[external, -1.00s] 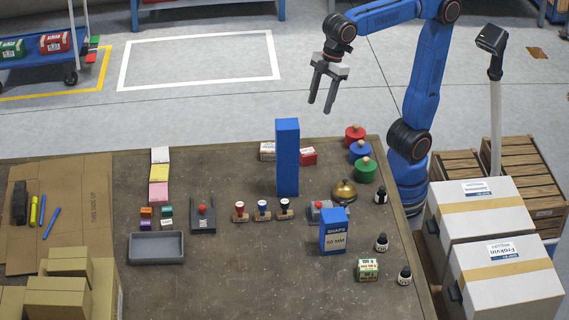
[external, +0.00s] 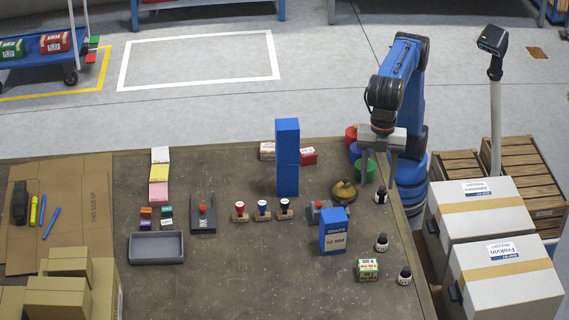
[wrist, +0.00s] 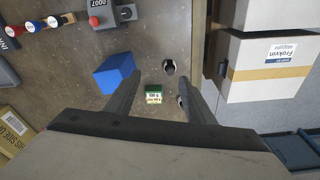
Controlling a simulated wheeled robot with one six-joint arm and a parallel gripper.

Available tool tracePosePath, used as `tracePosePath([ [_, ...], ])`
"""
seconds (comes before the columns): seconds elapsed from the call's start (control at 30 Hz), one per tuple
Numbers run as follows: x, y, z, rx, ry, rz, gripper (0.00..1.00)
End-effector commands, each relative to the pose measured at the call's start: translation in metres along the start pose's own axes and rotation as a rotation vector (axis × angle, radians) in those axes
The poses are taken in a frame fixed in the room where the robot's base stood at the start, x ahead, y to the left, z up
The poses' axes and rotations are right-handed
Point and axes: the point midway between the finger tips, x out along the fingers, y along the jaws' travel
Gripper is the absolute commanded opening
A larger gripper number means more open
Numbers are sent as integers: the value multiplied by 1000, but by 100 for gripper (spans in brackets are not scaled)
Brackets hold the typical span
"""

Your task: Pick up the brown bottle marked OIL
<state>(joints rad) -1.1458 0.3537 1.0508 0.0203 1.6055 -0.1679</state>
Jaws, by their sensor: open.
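Three small dark bottles with pale labels stand upright along the table's right side. They are a rear bottle (external: 380,196), a middle bottle (external: 381,242) and a front bottle (external: 404,276). I cannot read their labels or tell which is the brown OIL one. My gripper (external: 378,172) is open, points down and appears above the rear bottle in the external view, with nothing between its fingers. In the wrist view, one dark bottle (wrist: 168,68) shows between the fingertips (wrist: 157,79), farther below. Another bottle (wrist: 181,101) is partly hidden by the right finger.
A blue SNAPS box (external: 334,234) and a small green box (external: 368,270) stand near the bottles. A brass bell (external: 343,191) is left of the rear bottle. A tall blue block (external: 287,158) stands farther back. White cartons (external: 505,272) are beyond the table's right edge.

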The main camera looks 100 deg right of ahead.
Motion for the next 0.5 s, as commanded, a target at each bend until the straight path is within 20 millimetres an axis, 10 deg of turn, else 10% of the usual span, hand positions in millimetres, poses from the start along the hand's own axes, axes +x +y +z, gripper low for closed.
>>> tracePosePath([
  [0.2, 10, -35, -25, -57, -12, -9, 49],
  [0.5, 50, -36, -24, -59, -15, -10, 49],
])
